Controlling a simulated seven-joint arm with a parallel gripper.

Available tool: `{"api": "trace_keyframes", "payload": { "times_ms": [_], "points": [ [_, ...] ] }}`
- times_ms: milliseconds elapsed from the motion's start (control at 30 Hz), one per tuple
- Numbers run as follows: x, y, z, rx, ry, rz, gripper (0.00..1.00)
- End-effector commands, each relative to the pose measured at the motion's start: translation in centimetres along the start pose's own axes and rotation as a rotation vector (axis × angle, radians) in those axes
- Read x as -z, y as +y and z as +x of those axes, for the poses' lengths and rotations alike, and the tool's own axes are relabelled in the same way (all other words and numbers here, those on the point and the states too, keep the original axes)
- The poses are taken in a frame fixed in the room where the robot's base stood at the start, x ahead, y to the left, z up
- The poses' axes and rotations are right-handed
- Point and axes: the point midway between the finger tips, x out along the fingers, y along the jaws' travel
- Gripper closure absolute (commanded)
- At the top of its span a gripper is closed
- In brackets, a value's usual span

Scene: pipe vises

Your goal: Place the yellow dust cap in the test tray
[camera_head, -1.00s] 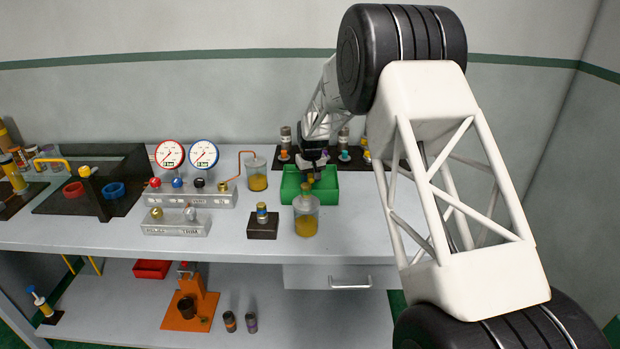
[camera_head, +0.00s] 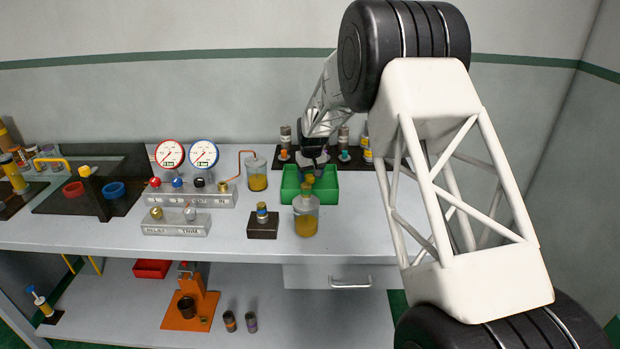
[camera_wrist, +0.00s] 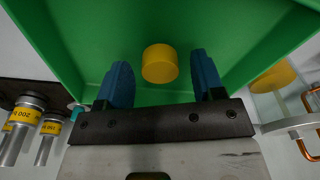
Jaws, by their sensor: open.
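The yellow dust cap (camera_wrist: 160,63) is inside the green test tray (camera_wrist: 95,40), seen in the wrist view against the tray's green inside. In the head view the cap (camera_head: 310,178) is a small yellow spot in the tray (camera_head: 328,193), just behind the jar. My gripper (camera_wrist: 160,82) is open, its blue fingers apart on either side of the cap in the picture, with visible gaps and no contact seen. In the head view my gripper (camera_head: 316,168) is over the tray, partly hidden by my wrist.
A jar of amber liquid with a yellow top (camera_head: 306,217) stands in front of the tray, and a dark block with a small bottle (camera_head: 263,228) is left of it. A dark rack with bottles (camera_head: 285,158) is behind. Gauges on a manifold (camera_head: 190,196) stand left.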

Motion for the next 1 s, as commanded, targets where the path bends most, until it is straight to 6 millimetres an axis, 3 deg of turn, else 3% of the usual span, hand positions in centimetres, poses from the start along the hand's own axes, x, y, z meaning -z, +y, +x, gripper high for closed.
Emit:
{"api": "trace_keyframes", "payload": {
  "times_ms": [600, 800, 1000],
  "points": [
    [0.0, 0.0, -9.0, 0.0, 0.001, 0.0, 0.38],
    [0.0, 0.0, -10.7, 0.0, 0.001, 0.0, 0.38],
    [0.0, 0.0, -11.0, 0.0, 0.0, 0.0, 0.38]
  ]
}}
